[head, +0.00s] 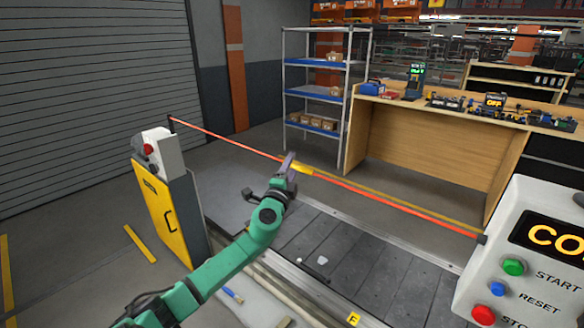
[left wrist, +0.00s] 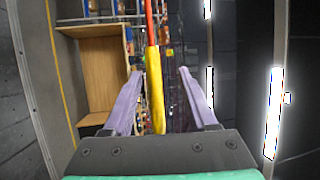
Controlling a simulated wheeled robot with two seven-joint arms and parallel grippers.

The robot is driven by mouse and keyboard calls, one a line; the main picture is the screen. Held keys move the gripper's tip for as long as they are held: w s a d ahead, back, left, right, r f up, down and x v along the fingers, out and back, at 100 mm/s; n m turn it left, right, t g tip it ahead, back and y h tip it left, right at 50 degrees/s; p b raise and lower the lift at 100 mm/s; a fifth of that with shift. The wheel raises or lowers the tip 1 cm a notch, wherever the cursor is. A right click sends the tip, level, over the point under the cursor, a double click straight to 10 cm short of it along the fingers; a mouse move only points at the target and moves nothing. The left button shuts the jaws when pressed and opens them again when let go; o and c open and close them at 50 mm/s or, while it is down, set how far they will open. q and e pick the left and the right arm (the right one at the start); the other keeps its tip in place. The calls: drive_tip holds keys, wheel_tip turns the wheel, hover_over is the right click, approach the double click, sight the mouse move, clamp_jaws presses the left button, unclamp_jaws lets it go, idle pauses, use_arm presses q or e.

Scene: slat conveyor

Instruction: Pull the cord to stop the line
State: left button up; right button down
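A red cord (head: 370,193) is stretched across the line, from a post box on the left to the control box on the right. A yellow sleeve (head: 303,169) sits on the cord near its middle. My left gripper (head: 290,165) is at this sleeve. In the left wrist view, the yellow sleeve (left wrist: 155,90) lies between the two purple fingers of my left gripper (left wrist: 160,74), with a gap on each side. The fingers are open. The red cord (left wrist: 150,25) runs on beyond the sleeve. My right gripper is not in view.
The control box (head: 532,250) has green, blue and red buttons. A grey box with a red button (head: 152,152) tops a yellow cabinet (head: 165,215). The dark slat conveyor (head: 340,262) runs below the cord. A wooden bench (head: 430,140) and shelf rack (head: 318,93) stand behind.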

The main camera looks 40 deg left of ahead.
use_arm(q)
drive_tip(key=shift+s+d+f, duration=0.15)
drive_tip(key=shift+s+d, duration=0.05)
drive_tip(key=shift+s, duration=0.15)
drive_tip(key=b+v, duration=0.3)
drive_tip(key=v, duration=1.1)
drive_tip(key=shift+b, duration=0.3)
drive_tip(key=shift+a, duration=0.2)
